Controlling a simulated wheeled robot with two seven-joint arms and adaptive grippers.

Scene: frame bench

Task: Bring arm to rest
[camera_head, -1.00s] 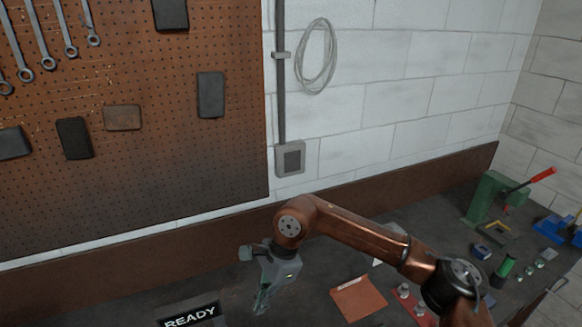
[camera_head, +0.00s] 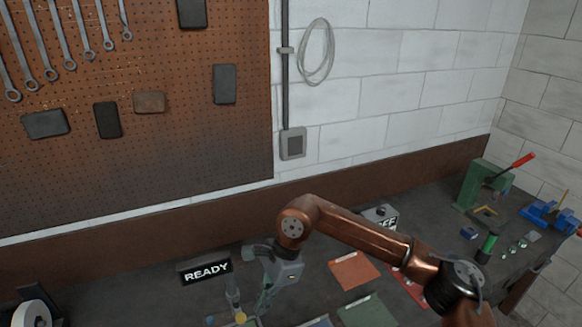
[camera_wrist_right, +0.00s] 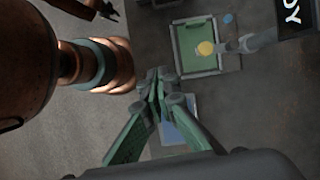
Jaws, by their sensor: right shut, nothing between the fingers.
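My right arm reaches in from the lower right of the head view, its copper links bent at the elbow. My right gripper (camera_head: 265,298) points down over the dark bench (camera_head: 120,280). In the right wrist view the green fingers of my right gripper (camera_wrist_right: 158,82) are together, with nothing between them. My left gripper does not show in either view.
A READY sign (camera_head: 206,270) stands left of the gripper. In the wrist view a green framed tray (camera_wrist_right: 197,62) and a yellow disc (camera_wrist_right: 206,48) lie beyond the fingertips. An orange sheet (camera_head: 353,270), a green press (camera_head: 480,186) and a blue vise (camera_head: 545,213) are to the right.

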